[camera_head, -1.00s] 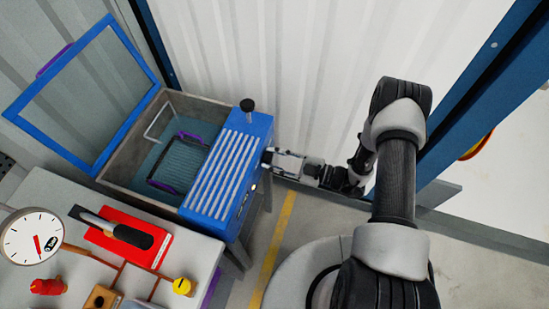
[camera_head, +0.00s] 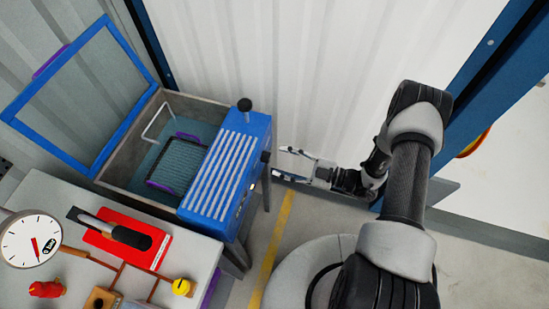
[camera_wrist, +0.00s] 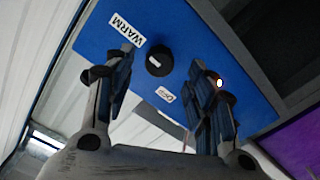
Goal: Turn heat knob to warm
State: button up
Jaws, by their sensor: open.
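The heat knob is a round black knob (camera_wrist: 159,61) with a white mark, on a blue panel (camera_wrist: 185,35) in the wrist view. A "WARM" label (camera_wrist: 126,34) is up and left of it, and an "OFF" label (camera_wrist: 165,94) is below it. The white mark lies left of the knob's centre; its exact setting is hard to tell. My gripper (camera_wrist: 162,76) is open and empty, one finger on each side of the knob in the picture. In the head view my gripper (camera_head: 280,162) stands apart, right of the blue unit (camera_head: 225,215).
A small lit lamp (camera_wrist: 219,83) is near the right finger. The blue unit belongs to an open tank (camera_head: 120,155) with a raised lid (camera_head: 85,100). A table (camera_head: 190,255) with a red tray (camera_head: 105,242) and a gauge (camera_head: 30,240) is in front. A wall is behind my gripper.

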jog(key=v, duration=0.8)
jog(key=shift+a, duration=0.1)
jog(key=s+a+r+n+g+h, duration=0.25)
jog(key=r+n+g+h, duration=0.2)
jog(key=r+n, duration=0.8)
jog(key=s+a+r+n+g+h, duration=0.1)
jog(key=s+r+n+g+h, duration=0.35)
jog(key=r+n, duration=0.8)
jog(key=s+d+r+n+t+h, duration=0.2)
jog(key=s+r+n+t+h, duration=0.1)
jog(key=n, duration=1)
jog(key=s+d+r+n+t+h, duration=0.3)
jog(key=s+r+n+t+h, duration=0.1)
jog(key=n, duration=1)
jog(key=shift+s+d+r+t+h, duration=0.25)
jog(key=shift+s+r+h, duration=0.25)
jog(key=shift+s+r, duration=0.4)
